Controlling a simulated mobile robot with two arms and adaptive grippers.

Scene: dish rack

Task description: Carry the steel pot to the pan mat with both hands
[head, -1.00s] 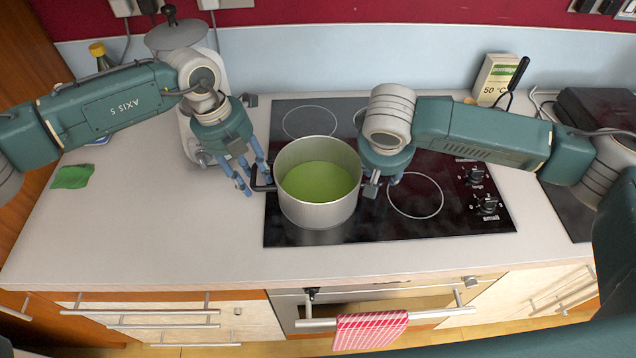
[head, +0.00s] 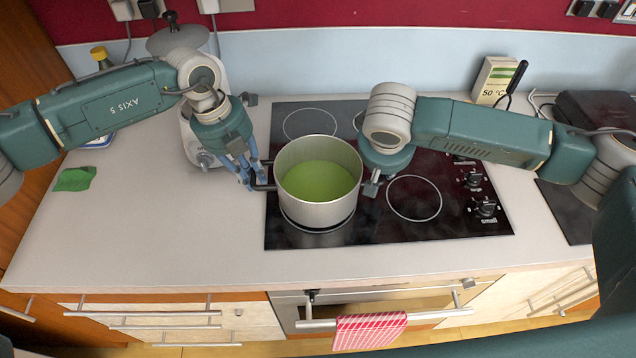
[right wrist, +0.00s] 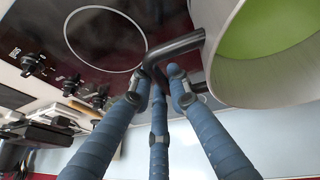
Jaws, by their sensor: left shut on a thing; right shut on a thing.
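The steel pot (head: 318,200), holding green liquid, is upright over the front left burner of the black hob. A burner ring shows below its base, so it appears slightly raised. My left gripper (head: 254,178) is shut on the pot's left black handle. My right gripper (head: 372,186) is at the pot's right side, largely hidden by its own wrist. In the right wrist view its blue fingers (right wrist: 160,80) are closed around the dark handle (right wrist: 178,46), beside the pot wall (right wrist: 265,78). I cannot pick out the pan mat with certainty.
The glass hob (head: 440,225) has knobs (head: 480,195) at its right. The counter left of it (head: 170,225) is mostly clear, with a green cloth (head: 74,179). A lidded grey appliance (head: 178,38) stands behind my left arm. A dark flat surface (head: 572,210) lies at the right.

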